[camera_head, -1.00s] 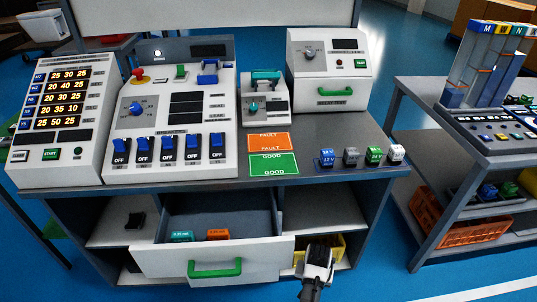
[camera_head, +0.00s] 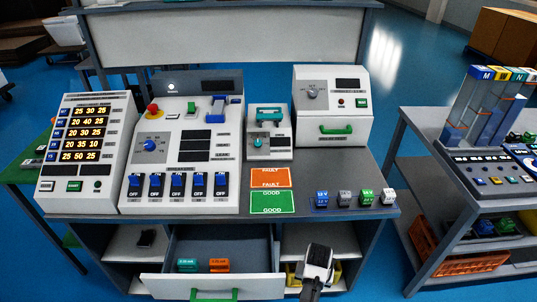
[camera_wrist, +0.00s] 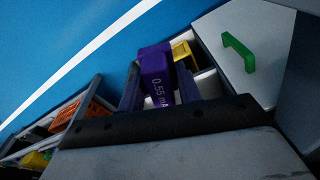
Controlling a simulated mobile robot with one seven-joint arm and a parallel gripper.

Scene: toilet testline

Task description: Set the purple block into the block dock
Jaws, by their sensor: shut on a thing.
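The purple block (camera_wrist: 157,70), marked "0.55 mA", is between the dark fingers of my gripper (camera_wrist: 159,82) in the wrist view. The gripper is shut on it. In the head view my gripper (camera_head: 318,262) is low in front of the bench's right lower shelf, right of the open drawer. The purple block cannot be made out there. No part is clearly marked as the block dock; a small unit with a teal handle (camera_head: 268,130) stands on the bench, but I cannot tell if it is the dock.
The open drawer (camera_head: 160,285) holds a teal block (camera_head: 187,265) and an orange block (camera_head: 219,265). A yellow bin (camera_head: 293,272) is behind my gripper. Several small blocks line the bench's front right. A side table (camera_head: 428,145) stands right, with an orange crate (camera_head: 470,263) below.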

